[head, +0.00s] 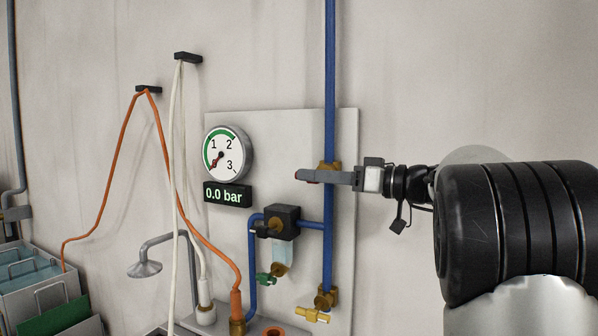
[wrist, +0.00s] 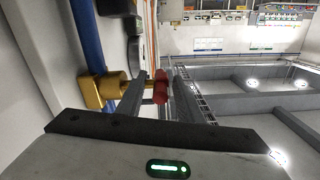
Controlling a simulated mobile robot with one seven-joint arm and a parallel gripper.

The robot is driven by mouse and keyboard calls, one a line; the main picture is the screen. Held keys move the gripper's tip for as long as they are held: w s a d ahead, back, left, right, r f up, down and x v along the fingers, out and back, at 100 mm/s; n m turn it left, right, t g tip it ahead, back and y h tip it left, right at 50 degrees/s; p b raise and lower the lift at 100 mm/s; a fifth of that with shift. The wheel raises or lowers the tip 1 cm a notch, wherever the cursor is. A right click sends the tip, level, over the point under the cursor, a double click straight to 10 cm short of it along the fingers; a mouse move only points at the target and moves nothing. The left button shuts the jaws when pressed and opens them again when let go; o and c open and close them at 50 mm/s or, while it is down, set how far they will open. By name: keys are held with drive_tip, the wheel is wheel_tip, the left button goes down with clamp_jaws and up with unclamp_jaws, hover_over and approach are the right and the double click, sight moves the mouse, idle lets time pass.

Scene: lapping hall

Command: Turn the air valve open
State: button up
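The air valve has a brass body (head: 328,166) on the vertical blue pipe; its brass also shows in the wrist view (wrist: 101,91). Its red handle (wrist: 161,86) lies between my gripper's fingers in the wrist view. In the head view only a bit of red (head: 300,176) shows at the fingertips; the fingers hide the rest. My gripper (head: 312,176) reaches in level from the right, across the front of the pipe, and it also shows in the wrist view (wrist: 158,82). I cannot tell whether the fingers press on the handle.
A round gauge (head: 227,152) has its needle low, and the display (head: 227,194) reads 0.0 bar. A filter unit (head: 281,222) and a lower brass valve (head: 312,314) sit on the same panel (head: 290,126). Orange (head: 124,135) and white hoses (head: 174,120) hang at the left.

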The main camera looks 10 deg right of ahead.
drive_tip(key=shift+p+x, duration=0.3)
drive_tip(key=shift+x, duration=1.9)
drive_tip(key=shift+c, duration=0.4)
clamp_jaws()
